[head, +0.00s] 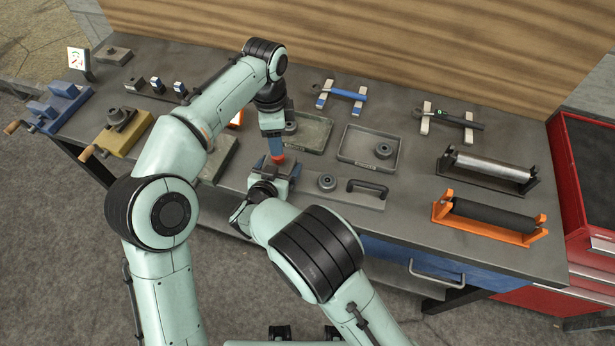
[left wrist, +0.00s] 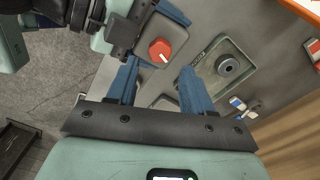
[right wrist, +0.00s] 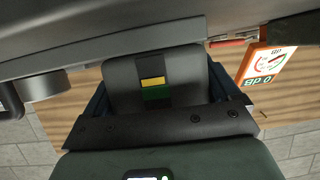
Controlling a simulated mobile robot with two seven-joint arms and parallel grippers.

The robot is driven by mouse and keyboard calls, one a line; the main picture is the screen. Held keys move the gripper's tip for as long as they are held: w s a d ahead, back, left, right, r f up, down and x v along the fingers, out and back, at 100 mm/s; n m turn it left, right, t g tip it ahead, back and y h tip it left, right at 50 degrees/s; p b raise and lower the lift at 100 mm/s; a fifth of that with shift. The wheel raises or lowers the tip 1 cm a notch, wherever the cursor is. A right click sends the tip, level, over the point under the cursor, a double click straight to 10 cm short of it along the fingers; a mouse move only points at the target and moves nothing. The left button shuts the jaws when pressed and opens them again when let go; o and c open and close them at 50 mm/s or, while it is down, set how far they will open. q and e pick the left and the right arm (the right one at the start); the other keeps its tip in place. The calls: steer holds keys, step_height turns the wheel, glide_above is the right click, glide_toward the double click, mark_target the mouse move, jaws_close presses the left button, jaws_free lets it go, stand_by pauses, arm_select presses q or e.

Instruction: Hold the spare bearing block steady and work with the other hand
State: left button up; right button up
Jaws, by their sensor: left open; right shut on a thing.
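The spare bearing block (head: 286,171) is a dark grey block near the middle of the bench. A red-orange knob with a white mark (left wrist: 160,50) sits on top of it. My right gripper (head: 268,184) is shut on the block; the right wrist view shows the block (right wrist: 125,75) between its fingers, with a yellow, green and dark striped label. My left gripper (head: 276,148) points down just above the knob. Its blue fingers (left wrist: 157,88) are open, with the knob beyond and between them, apparently untouched. Whether the block rests on the plate below is hidden.
A grey plate with a black handle (head: 368,186) and a round bearing (head: 327,182) lies right of the block. Shallow trays (head: 398,152) stand behind. Roller stands (head: 490,232) are at right, vises (head: 100,150) at left. An orange gauge card (right wrist: 268,68) shows in the right wrist view.

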arm_select(q)
step_height(320, 180, up, 7)
stand_by(0.6)
steer(key=shift+f, duration=0.1)
step_height(320, 180, down, 5)
steer(key=n, duration=0.9)
steer(key=shift+f+n, duration=0.1)
steer(key=shift+n, duration=0.2)
steer(key=shift+f, duration=3.85)
steer(key=c, duration=0.7)
steer(key=shift+m, duration=0.9)
